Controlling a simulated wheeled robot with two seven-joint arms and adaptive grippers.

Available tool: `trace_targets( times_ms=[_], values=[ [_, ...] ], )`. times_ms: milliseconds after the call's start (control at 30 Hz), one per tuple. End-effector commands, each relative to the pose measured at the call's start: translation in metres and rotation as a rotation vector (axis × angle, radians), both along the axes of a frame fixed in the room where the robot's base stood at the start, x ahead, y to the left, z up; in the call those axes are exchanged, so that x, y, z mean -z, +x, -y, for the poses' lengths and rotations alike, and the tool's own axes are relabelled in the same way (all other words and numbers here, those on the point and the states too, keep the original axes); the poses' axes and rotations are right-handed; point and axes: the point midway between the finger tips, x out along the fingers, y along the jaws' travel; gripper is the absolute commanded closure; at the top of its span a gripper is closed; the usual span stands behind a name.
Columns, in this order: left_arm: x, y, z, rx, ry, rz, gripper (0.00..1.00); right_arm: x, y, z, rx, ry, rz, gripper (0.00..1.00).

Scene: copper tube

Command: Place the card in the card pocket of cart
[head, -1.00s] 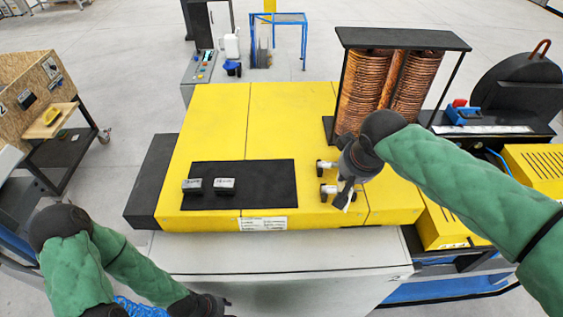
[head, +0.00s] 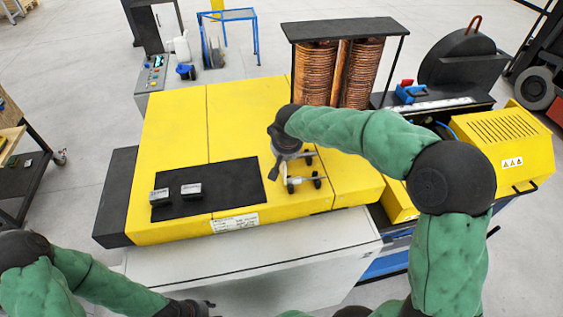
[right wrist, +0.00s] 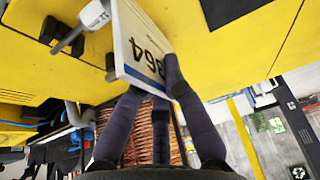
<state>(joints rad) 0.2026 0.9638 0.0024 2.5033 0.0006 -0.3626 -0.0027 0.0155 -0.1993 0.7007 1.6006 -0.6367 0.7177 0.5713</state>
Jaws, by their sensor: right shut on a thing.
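A white card (right wrist: 138,50) with dark printed digits is between the fingers of my right gripper (right wrist: 148,75) in the right wrist view. The gripper is shut on it. In the head view my right gripper (head: 274,174) is over the yellow machine top, beside metal knobs, and the card cannot be made out there. My left gripper (head: 209,304) is low at the bottom edge, by the front of the pale cabinet; its finger opening is too small to judge. A cart (head: 28,180) with a wooden top is partly in view at the far left edge; no card pocket shows on it.
The yellow machine (head: 165,125) has a black mat (head: 228,182) with two small dark blocks. Metal knobs (head: 303,183) stand beside my right gripper. Copper coils (head: 318,75) under a black frame stand behind. Open floor lies between machine and cart.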

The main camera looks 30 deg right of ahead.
Motion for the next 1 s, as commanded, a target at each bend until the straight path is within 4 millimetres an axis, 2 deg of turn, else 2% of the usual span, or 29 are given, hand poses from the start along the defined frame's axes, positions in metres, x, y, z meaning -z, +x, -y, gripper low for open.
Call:
trace_targets(
  times_ms=[167, 333, 767, 800, 867, 1000],
  values=[
    [-0.002, 0.0, 0.0, 0.0, 0.0, 0.0, 0.6, 0.015, 0.008, -0.001, -0.001, 0.0, -0.005, 1.0],
    [-0.003, 0.0, 0.0, 0.0, 0.0, 0.0, 0.6, 0.038, 0.007, -0.001, -0.001, -0.001, -0.004, 1.0],
    [0.002, 0.0, 0.0, 0.0, 0.0, 0.0, 0.6, 0.044, 0.007, -0.001, -0.001, 0.0, -0.001, 1.0],
    [0.002, 0.0, 0.0, 0.0, 0.0, 0.0, 0.6, 0.044, 0.007, -0.001, -0.001, 0.0, -0.002, 0.84],
    [0.001, 0.0, 0.0, 0.0, 0.0, 0.0, 0.6, 0.043, 0.007, -0.001, -0.001, 0.0, -0.002, 0.67],
    [0.001, 0.0, 0.0, 0.0, 0.0, 0.0, 0.6, 0.043, 0.007, -0.001, -0.001, 0.0, -0.002, 0.66]
  ],
)
